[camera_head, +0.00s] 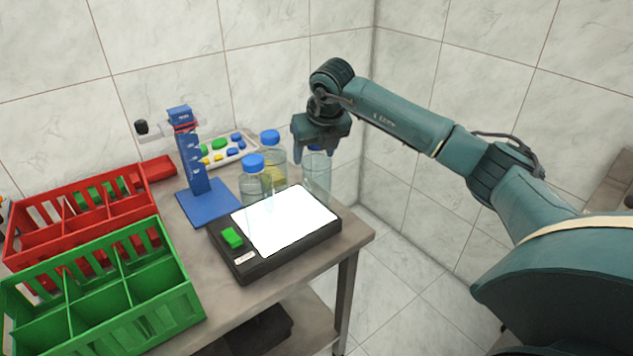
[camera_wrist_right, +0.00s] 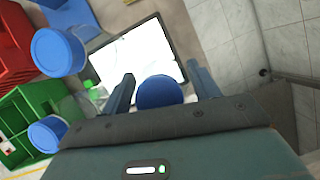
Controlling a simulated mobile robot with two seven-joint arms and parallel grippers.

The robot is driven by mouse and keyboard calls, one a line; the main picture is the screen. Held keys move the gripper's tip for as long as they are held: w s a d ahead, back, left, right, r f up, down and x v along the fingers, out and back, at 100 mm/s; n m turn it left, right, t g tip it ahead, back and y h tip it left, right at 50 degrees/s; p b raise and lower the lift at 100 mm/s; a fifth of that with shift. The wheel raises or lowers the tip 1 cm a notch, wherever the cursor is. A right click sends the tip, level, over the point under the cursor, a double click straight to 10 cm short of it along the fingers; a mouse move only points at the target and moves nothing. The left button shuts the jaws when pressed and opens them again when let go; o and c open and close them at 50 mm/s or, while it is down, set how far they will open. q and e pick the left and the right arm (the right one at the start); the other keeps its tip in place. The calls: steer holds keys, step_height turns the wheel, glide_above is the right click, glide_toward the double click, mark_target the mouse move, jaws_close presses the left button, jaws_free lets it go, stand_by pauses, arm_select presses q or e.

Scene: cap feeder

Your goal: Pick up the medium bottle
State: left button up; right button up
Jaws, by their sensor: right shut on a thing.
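Three clear bottles with blue caps are at the back of the table. My right gripper (camera_head: 318,150) is shut on the rightmost clear bottle (camera_head: 317,178), near its top. Its blue cap (camera_wrist_right: 160,92) shows between the two fingers in the right wrist view. The bottle looks upright; I cannot tell whether its base touches the table. A second bottle (camera_head: 252,185) stands behind the panel to the left, and a third bottle (camera_head: 272,158), with yellowish content, stands behind that one. Which is the medium one is hard to tell by size. My left gripper is not in view.
A black scale-like device (camera_head: 290,252) with a bright white top and green button (camera_head: 232,238) fills the table's front right. A blue stand (camera_head: 195,165), a tray of coloured caps (camera_head: 222,151), a red crate (camera_head: 45,240) and a green crate (camera_head: 185,300) are left. Tiled walls are behind.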

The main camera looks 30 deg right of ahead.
steer(key=shift+r, duration=0.1)
jaws_close()
